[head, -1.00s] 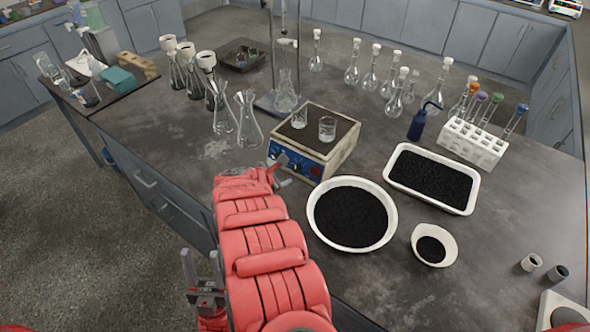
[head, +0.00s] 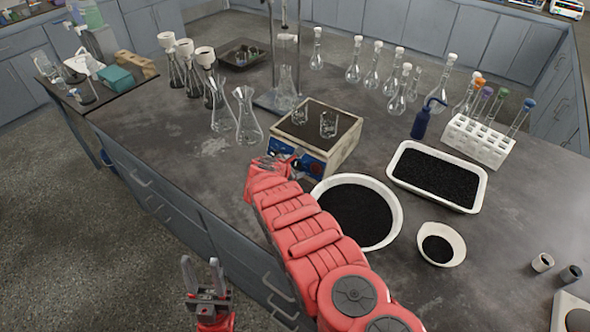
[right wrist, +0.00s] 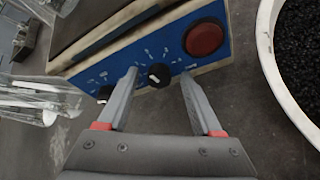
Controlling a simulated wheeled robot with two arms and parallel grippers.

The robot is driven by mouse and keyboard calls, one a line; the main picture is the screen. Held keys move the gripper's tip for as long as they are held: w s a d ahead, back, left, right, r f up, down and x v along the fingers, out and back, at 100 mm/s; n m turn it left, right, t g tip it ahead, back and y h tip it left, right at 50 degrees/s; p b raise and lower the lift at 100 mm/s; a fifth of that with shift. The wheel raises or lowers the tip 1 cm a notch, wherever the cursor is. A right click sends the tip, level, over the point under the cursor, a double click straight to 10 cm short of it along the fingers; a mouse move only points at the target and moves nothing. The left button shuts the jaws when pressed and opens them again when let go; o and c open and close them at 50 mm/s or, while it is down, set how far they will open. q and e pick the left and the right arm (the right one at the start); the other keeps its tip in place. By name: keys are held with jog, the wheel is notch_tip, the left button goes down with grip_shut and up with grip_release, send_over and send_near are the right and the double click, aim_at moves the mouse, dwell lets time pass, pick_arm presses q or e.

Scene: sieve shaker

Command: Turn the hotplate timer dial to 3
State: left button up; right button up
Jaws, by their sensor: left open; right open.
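The hotplate (head: 345,148) stands on the bench with its blue control panel (head: 312,168) facing me. In the right wrist view the panel shows a black dial (right wrist: 159,75) with a white pointer mark, a second black dial (right wrist: 104,92), and a red round button (right wrist: 205,38). Which dial is the timer cannot be told. My right gripper (right wrist: 160,80) is open, its two fingers on either side of the first dial with gaps showing. In the head view my right arm partly hides the panel. My left gripper (head: 204,278) is open and empty, low before the bench.
Two small beakers (head: 328,124) stand on the hotplate top. Glass flasks (head: 248,122) stand to its left. A round white bowl of black grains (head: 393,232) is close beside my right arm. A white tray (head: 478,200) lies further right.

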grip_shut()
dwell(0.4)
